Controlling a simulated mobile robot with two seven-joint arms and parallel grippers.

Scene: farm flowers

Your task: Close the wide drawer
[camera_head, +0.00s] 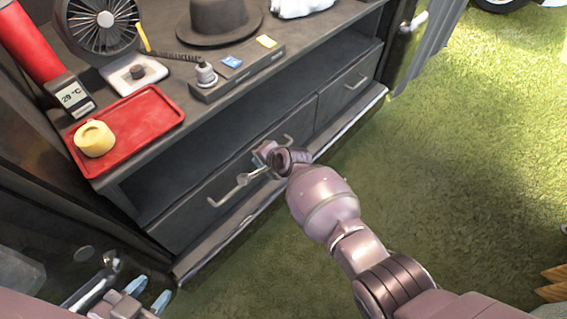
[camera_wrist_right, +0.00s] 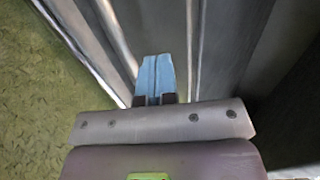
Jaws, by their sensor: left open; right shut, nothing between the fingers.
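The wide drawer (camera_head: 190,222) is the dark grey left drawer in the lower part of the cabinet, with two bar handles. Its front looks flush or nearly flush with the narrow drawer beside it; I cannot tell if a small gap is left. My right gripper (camera_head: 262,158) is at the middle of this front, between the handles, and partly hidden by its own wrist. In the right wrist view its blue fingers (camera_wrist_right: 157,78) are together and empty, close to a grey surface; contact is unclear. My left gripper (camera_head: 148,294) is open and empty at the lower left, away from the drawer.
The narrow drawer (camera_head: 350,88) is to the right. Above the drawers is an open shelf. The cabinet top holds a red tray (camera_head: 150,112) with a yellow object (camera_head: 95,139), a fan (camera_head: 103,25) and a dark hat (camera_head: 218,20). Green grass (camera_head: 440,150) in front is clear.

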